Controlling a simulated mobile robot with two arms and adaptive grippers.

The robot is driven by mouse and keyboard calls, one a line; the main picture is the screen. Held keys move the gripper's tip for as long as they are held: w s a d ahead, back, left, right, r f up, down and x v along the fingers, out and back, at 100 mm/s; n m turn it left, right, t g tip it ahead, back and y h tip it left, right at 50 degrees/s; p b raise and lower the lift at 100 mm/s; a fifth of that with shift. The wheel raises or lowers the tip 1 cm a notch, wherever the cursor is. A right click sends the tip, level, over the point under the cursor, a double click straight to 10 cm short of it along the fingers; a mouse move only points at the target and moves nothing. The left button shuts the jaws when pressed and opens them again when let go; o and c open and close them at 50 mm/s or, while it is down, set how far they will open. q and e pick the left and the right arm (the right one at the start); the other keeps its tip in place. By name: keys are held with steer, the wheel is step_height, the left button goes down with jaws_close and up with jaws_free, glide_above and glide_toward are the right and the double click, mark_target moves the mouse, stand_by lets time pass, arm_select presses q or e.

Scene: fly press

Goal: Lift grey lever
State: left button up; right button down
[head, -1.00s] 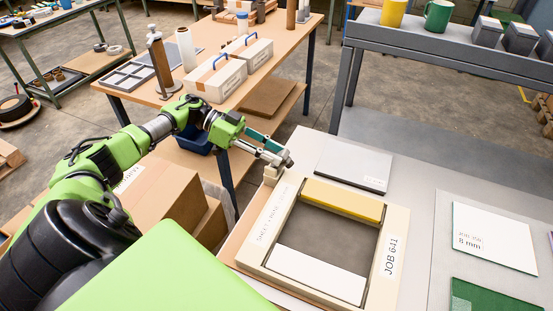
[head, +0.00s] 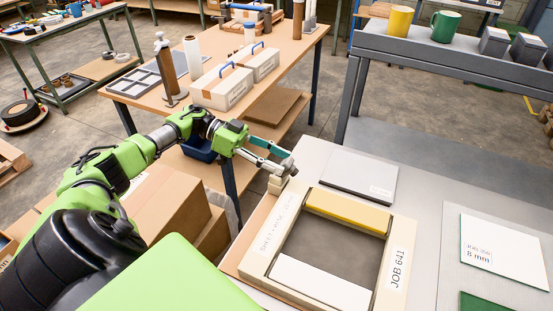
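My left gripper (head: 284,168) is at the far left corner of a cream frame (head: 257,264) labelled JOB 641. Its fingers reach right and slightly down over a small cream block (head: 276,185) at that corner. A small grey piece shows at the fingertips; I cannot tell whether it is the grey lever or part of the gripper. No other lever stands out clearly. I cannot tell whether the fingers are closed on anything. The frame holds a yellow bar (head: 347,210) at its far side and a white plate (head: 320,284) at its near side. My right gripper is out of view.
A grey plate (head: 358,176) lies behind the frame. A white sheet (head: 505,248) lies to the right, with a green one (head: 487,303) nearer. Cardboard boxes (head: 165,205) stand below my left arm. A wooden bench (head: 290,50) with white boxes stands behind.

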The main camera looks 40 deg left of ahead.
arm_select(q)
steer(key=v, duration=1.2)
stand_by(0.5)
